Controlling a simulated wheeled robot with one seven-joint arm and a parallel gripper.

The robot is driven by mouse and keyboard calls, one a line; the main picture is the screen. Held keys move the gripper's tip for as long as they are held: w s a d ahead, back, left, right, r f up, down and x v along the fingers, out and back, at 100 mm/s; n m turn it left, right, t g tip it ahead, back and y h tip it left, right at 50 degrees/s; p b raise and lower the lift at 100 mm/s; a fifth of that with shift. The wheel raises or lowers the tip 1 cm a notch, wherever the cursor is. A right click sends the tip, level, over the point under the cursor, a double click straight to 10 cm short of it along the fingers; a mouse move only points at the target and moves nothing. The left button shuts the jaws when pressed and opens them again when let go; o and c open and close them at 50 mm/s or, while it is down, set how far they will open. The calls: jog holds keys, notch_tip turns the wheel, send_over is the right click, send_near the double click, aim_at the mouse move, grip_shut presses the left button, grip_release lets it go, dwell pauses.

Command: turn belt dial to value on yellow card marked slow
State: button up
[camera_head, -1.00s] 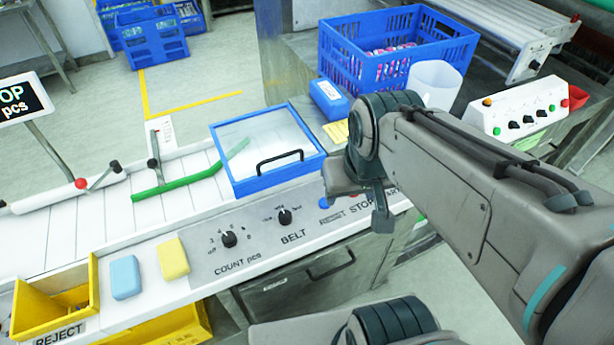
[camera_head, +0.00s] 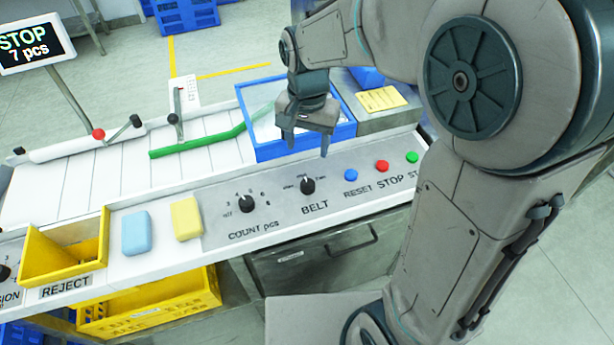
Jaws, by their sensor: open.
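The belt dial (camera_head: 308,186) is a black knob with a white pointer line on the grey panel, above the word BELT. Small labels sit around it; the pointer looks close to straight up. A yellow card (camera_head: 380,99) with small print lies on the grey surface at the upper right; I cannot read its text. My gripper (camera_head: 308,150) points down above and behind the belt dial, in front of the blue-framed lid. Its two fingers are apart with nothing between them, and it does not touch the dial.
The count dial (camera_head: 246,204) is left of the belt dial. Blue, red and green buttons (camera_head: 382,166) are to its right. A blue block (camera_head: 136,233) and a yellow block (camera_head: 187,218) lie near the yellow reject bin (camera_head: 66,250). A sign (camera_head: 30,42) reads STOP, 7 pcs.

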aim_at(307, 183)
notch_tip(307, 183, down, 13)
jog(key=shift+r, duration=0.1)
dwell(0.4)
jog(key=c, duration=1)
